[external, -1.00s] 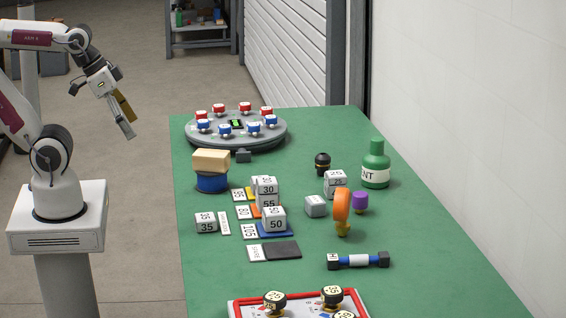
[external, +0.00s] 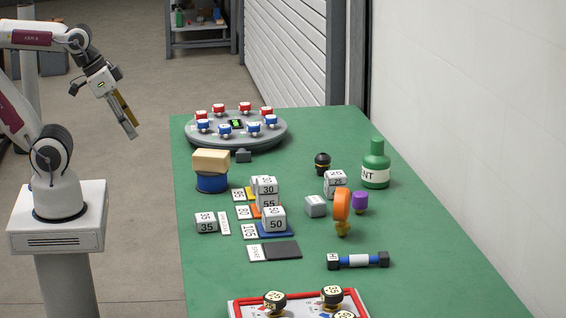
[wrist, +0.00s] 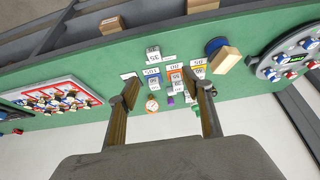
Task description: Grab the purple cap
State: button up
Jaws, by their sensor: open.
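The purple cap (external: 360,202) stands on the green table, right behind an orange round-topped piece (external: 342,206) on a yellow base, which is close to its left. In the wrist view the purple cap (wrist: 171,100) is a small patch between my fingers, far below them. My gripper (external: 128,120) is open and empty, raised in the air left of the table, well away from the cap. In the wrist view my gripper (wrist: 168,86) shows its two fingers spread apart.
A green bottle (external: 376,168), a black knob (external: 322,164) and grey numbered blocks (external: 316,206) stand around the cap. A dumbbell-like bar (external: 358,261) lies nearer the front. A round turntable (external: 268,140) is at the back left. The table's right strip is clear.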

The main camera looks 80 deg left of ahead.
jog(key=shift+w, duration=0.15)
jog(key=w+r+t, duration=0.2)
jog(key=w+r, duration=0.1)
jog(key=w, duration=1.6)
jog(key=t, duration=0.7)
send_over(360, 200)
jog(key=s+a, duration=0.2)
notch_tip(360, 200, down, 19)
jog(key=shift+s, duration=0.1)
jog(key=shift+f, duration=1.65)
jog(key=shift+f, duration=0.1)
